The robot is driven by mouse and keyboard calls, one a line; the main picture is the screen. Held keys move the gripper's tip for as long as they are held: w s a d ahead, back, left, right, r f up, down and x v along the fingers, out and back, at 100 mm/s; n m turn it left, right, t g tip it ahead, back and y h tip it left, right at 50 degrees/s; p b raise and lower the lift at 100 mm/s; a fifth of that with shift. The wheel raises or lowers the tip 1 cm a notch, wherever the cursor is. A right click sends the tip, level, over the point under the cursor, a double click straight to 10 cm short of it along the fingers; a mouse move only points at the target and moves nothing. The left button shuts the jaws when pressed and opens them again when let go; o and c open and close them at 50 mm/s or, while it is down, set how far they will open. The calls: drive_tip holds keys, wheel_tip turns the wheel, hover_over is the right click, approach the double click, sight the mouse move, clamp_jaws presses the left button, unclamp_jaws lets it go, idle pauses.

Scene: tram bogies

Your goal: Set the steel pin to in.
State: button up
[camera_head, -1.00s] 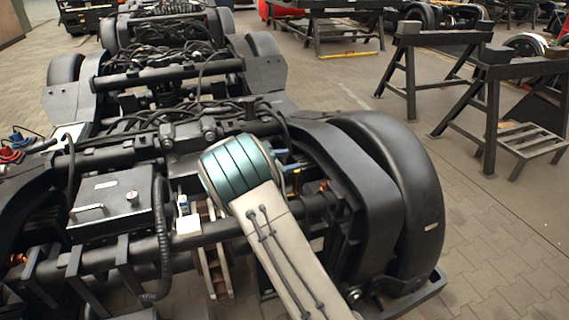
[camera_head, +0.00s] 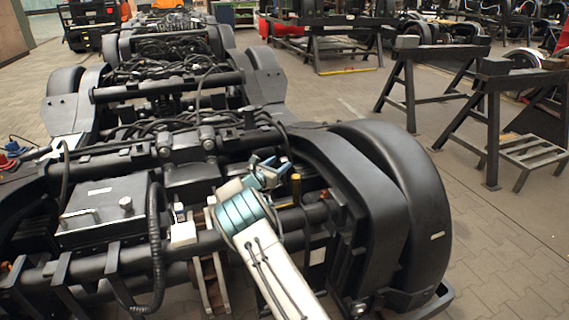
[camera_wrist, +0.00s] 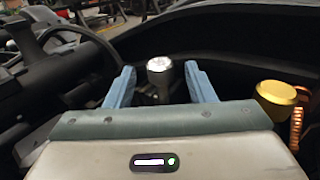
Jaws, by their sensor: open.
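The steel pin (camera_wrist: 159,66) shows in the wrist view as a bright round metal head on a dark stem. It appears between the two blue fingers of my gripper (camera_wrist: 159,78). The fingers are open, with a gap on each side of the pin head. I cannot tell how far beyond the fingertips the pin stands, or how deep it sits. In the head view my gripper (camera_head: 266,168) is over the near bogie, and I cannot make out the pin there.
A yellow-capped part (camera_wrist: 277,93) with a copper coil (camera_wrist: 296,128) stands right of the fingers. A dark curved fender (camera_head: 405,200) lies to the right. Black hoses and bars crowd the left. A grey box (camera_head: 103,208) sits on the bogie. Trestles (camera_head: 490,110) stand beyond clear floor.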

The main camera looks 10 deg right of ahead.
sight(281, 162)
drive_tip(key=shift+x, duration=1.75)
